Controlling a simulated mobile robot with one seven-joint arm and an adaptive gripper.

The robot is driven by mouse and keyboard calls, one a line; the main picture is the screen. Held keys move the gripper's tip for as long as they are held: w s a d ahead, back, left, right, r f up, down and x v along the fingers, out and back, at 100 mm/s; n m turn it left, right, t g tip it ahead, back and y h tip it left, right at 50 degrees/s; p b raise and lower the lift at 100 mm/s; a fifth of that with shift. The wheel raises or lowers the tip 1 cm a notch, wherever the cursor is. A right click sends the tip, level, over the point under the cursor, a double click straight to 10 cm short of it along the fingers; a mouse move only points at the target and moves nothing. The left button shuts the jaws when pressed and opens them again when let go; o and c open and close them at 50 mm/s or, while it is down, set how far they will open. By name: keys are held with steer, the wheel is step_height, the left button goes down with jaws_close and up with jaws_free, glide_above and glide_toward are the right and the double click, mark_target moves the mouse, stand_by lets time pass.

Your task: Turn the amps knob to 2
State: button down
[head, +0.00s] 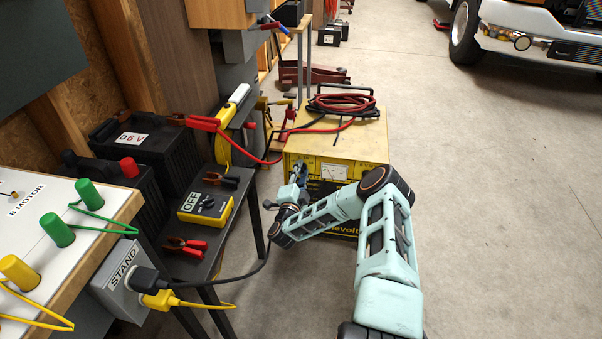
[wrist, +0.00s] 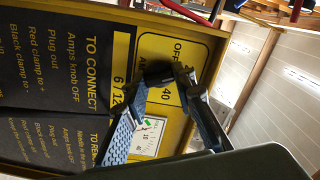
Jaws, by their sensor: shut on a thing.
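The yellow battery charger (head: 372,143) stands on the floor, and its front panel also fills much of the wrist view (wrist: 205,30). The amps dial plate (wrist: 150,45) carries the marks OFF, 2 and 40. My gripper (wrist: 165,82) is at this dial, its fingers shut on the amps knob. The fingers largely hide the knob, and I cannot read where its pointer stands. In the head view my gripper (head: 299,177) reaches the left part of the charger's front, left of the meter (head: 333,171).
Red and black cables (head: 340,103) lie coiled on the charger. A black cable hangs from the STAND box (head: 122,268). Open floor lies to the right.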

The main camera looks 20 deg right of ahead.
steer(key=shift+m, duration=0.4)
steer(key=c, duration=1.6)
jaws_free()
steer(key=shift+s+a, duration=0.1)
steer(key=v, duration=1.2)
